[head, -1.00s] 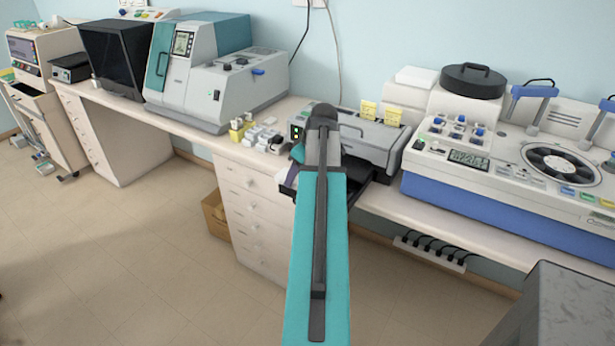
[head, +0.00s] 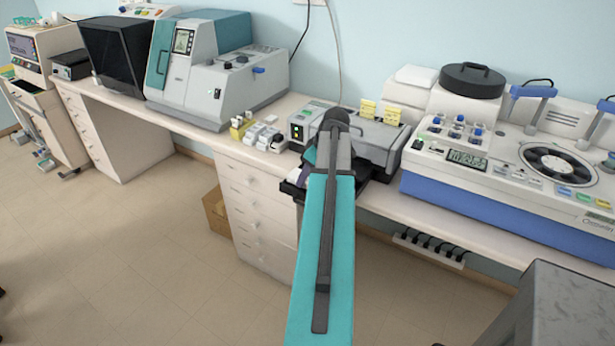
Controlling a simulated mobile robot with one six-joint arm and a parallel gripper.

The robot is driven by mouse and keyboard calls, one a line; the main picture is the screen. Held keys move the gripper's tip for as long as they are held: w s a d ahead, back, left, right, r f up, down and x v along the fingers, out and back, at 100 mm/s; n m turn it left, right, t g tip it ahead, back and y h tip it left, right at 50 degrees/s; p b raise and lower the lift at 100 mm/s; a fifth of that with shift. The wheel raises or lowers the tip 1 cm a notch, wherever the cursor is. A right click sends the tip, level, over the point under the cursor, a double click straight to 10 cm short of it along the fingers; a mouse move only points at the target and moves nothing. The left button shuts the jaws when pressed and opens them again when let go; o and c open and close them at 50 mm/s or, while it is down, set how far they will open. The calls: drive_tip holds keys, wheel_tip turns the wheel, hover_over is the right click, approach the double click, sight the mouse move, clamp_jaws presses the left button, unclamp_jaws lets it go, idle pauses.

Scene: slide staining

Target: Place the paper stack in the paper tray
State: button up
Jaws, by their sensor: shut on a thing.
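The printer (head: 383,137) is a grey machine on the bench, partly behind my arm. Its dark paper tray (head: 290,189) juts out at the front, and my arm covers its middle. My gripper (head: 303,177) is mostly hidden behind my teal forearm; only a small dark part shows at the forearm's left edge, over the tray. A small pale edge there appears to be the paper stack (head: 294,179), held in the shut gripper. I cannot tell whether the stack touches the tray.
Small white and yellow boxes (head: 258,134) stand left of the printer. A large white and blue machine (head: 500,200) stands close on its right. A grey cabinet (head: 570,300) is at the lower right.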

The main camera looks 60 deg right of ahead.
drive_tip(key=shift+f, duration=0.85)
drive_tip(key=shift+f, duration=0.25)
drive_tip(key=o, duration=0.9)
drive_tip(key=shift+o, duration=0.2)
drive_tip(key=shift+r, duration=0.1)
drive_tip(key=b+v, duration=0.2)
drive_tip(key=v, duration=1)
drive_tip(key=shift+r, duration=0.15)
